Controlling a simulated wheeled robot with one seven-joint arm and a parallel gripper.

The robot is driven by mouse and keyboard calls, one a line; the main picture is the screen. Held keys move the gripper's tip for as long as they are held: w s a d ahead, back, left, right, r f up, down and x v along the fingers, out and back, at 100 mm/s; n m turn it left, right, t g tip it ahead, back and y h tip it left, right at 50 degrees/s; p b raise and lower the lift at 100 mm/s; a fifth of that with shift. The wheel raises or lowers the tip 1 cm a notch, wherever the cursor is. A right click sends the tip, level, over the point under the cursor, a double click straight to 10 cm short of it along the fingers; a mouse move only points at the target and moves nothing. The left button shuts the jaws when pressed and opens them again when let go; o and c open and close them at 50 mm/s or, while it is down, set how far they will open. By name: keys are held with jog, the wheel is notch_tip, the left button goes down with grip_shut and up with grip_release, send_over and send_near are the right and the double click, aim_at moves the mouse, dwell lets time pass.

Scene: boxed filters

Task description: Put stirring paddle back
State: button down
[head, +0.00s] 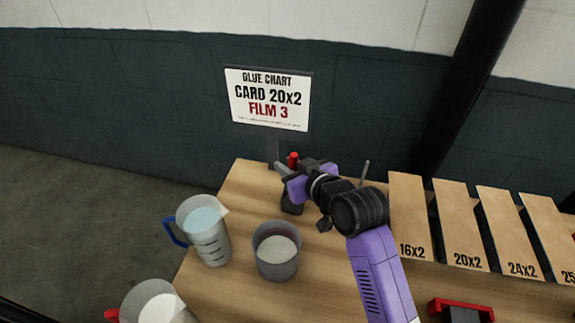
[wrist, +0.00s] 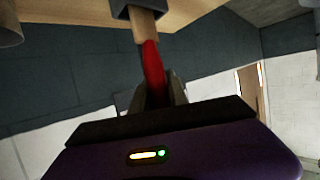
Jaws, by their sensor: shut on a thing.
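The stirring paddle (wrist: 152,68) shows in the wrist view as a red handle with a wooden shaft (wrist: 143,27). My gripper (wrist: 158,88) is shut on the red handle. The shaft runs up to a dark block (wrist: 143,11) at the top of that view; I cannot tell whether it is seated inside. In the head view my gripper (head: 284,170) is over the back of the wooden table, with the red handle end (head: 293,158) showing above it. A dark holder (head: 291,204) stands just below my gripper, partly covered by it. The paddle's lower end is hidden.
A blue-handled measuring jug (head: 205,232), a grey cup (head: 276,260) and a red-handled jug (head: 158,304) stand at left. Labelled boxes (head: 465,232) line the right. A sign (head: 267,98) stands behind. A red and black item (head: 460,308) lies in front.

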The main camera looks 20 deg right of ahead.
jog(key=shift+f, duration=0.2)
jog(key=c, duration=1.3)
grip_release()
jog(key=shift+r, duration=0.1)
jog(key=p+v, duration=0.5)
jog(key=v, duration=0.7)
jog(key=shift+r, duration=0.1)
